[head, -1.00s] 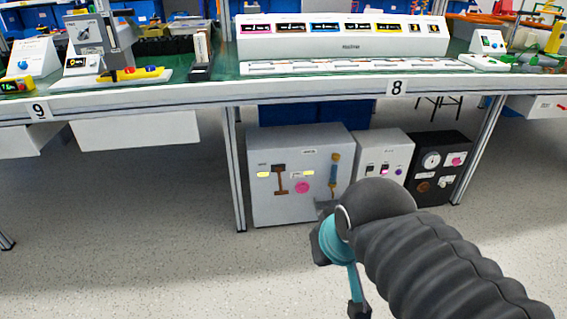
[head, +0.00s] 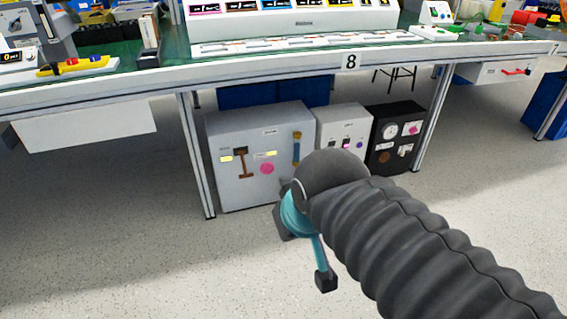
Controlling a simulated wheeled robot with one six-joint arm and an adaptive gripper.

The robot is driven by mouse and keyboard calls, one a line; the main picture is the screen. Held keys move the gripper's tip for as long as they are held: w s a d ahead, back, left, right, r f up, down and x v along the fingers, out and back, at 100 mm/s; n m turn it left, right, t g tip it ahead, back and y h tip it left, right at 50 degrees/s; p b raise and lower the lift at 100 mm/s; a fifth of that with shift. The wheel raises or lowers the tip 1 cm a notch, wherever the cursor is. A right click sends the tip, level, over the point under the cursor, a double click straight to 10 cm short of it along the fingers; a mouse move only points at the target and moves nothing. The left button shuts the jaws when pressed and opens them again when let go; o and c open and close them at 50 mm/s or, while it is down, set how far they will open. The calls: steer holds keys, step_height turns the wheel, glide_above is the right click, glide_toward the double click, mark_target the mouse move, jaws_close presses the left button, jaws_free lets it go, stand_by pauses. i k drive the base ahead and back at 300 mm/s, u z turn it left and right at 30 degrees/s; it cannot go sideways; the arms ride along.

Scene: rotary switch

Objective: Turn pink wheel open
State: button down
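A round pink wheel (head: 267,168) is on the front of a large grey cabinet (head: 225,190) standing on the floor under the workbench. A smaller pink round part (head: 411,128) is on the black box (head: 395,155) to the right; it is too small to make out clearly. My gripper (head: 284,188) is mostly hidden behind my own dark arm. In the picture it appears just below and right of the pink wheel, and no contact can be made out. Its fingers are too hidden to show whether they are open.
The grey cabinet also bears a brown handle (head: 243,164) and a blue and orange lever (head: 296,148). A small white box (head: 345,131) stands between it and the black box. Table legs (head: 195,155) flank the boxes, and the tabletop edge (head: 270,70) overhangs them. The floor in front is clear.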

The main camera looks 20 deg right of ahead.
mark_target(266, 168)
steer(key=u, duration=1.4)
steer(key=i, duration=0.75)
steer(key=z, duration=1.65)
